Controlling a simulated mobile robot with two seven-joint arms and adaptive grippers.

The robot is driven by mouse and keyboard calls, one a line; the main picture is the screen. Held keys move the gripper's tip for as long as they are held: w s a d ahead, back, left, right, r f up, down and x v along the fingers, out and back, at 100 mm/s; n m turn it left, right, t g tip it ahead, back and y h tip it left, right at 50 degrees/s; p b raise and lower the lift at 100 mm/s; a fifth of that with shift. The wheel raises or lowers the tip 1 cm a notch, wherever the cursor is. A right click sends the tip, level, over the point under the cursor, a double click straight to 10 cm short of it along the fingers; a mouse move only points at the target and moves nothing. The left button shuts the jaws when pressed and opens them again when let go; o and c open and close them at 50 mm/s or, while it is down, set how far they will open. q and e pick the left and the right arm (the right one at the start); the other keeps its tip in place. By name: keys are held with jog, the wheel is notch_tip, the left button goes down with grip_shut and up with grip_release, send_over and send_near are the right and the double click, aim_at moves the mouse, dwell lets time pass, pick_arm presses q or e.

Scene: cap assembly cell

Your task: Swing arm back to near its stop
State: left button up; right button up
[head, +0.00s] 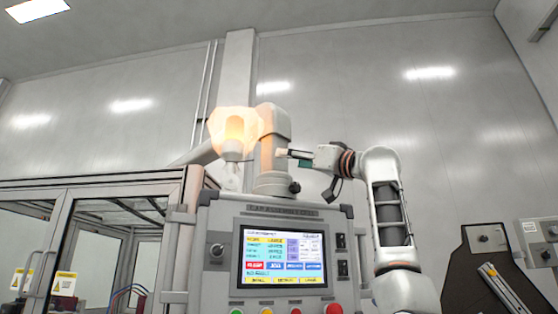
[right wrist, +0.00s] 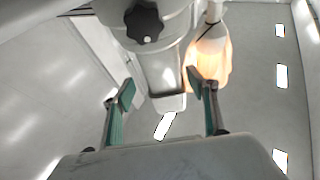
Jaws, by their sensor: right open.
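A pale swing arm (head: 272,150) stands on top of the control panel box, with a round elbow at its top. A glowing orange lamp-like part (head: 234,128) hangs at its left. It also shows in the right wrist view (right wrist: 209,62). A black knob (head: 294,187) sits low on the arm, and a black knob (right wrist: 145,24) shows at the top of the wrist view. My right gripper (head: 288,155) is open beside the post's right side. In the wrist view its fingers (right wrist: 161,89) are spread with a grey beam beyond them. I cannot tell whether they touch the arm.
The control panel (head: 222,225) with a lit screen (head: 283,258) and coloured buttons stands below. A framed enclosure (head: 60,225) with clear panes is at the left. A dark board (head: 480,285) stands at the lower right. The wall area above the arm is clear.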

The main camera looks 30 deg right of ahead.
jog(key=p+x, duration=0.1)
jog(key=x, duration=0.1)
jog(key=p+x, duration=0.3)
jog(key=shift+w+a+r, duration=0.1)
jog(key=shift+a+r, duration=0.15)
jog(key=shift+r, duration=0.15)
jog(key=shift+w+r, duration=0.1)
jog(key=shift+w, duration=0.2)
jog(key=shift+w+a+p, duration=0.15)
jog(key=shift+w+p, duration=0.1)
jog(key=shift+p, duration=0.1)
jog(key=shift+w, duration=0.1)
